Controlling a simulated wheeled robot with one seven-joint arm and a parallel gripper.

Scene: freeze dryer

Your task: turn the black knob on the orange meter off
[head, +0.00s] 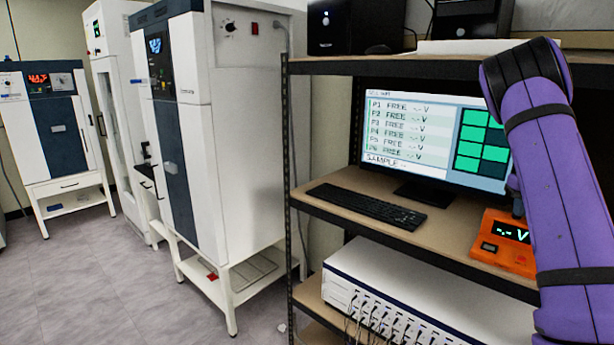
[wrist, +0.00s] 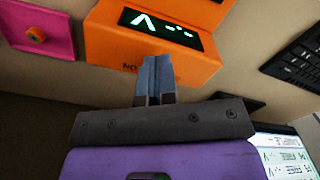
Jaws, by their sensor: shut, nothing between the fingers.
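The orange meter (head: 483,254) sits on the middle shelf at the right in the head view, partly behind my arm. Its lit display shows dashes and a V. A small dark part (head: 489,247) is on its face, too small to tell if it is the black knob. In the wrist view the orange meter (wrist: 150,49) appears upside down at the top. My gripper (wrist: 155,62) is shut and empty, its fingertips overlapping the edge of the meter; contact cannot be told. No black knob shows clearly in the wrist view.
A pink object with an orange knob (wrist: 36,35) is beside the meter in the wrist view. A monitor (head: 425,135) and a black keyboard (head: 367,208) stand on the same shelf. A white instrument with cables (head: 420,300) is below. Open floor lies at the left.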

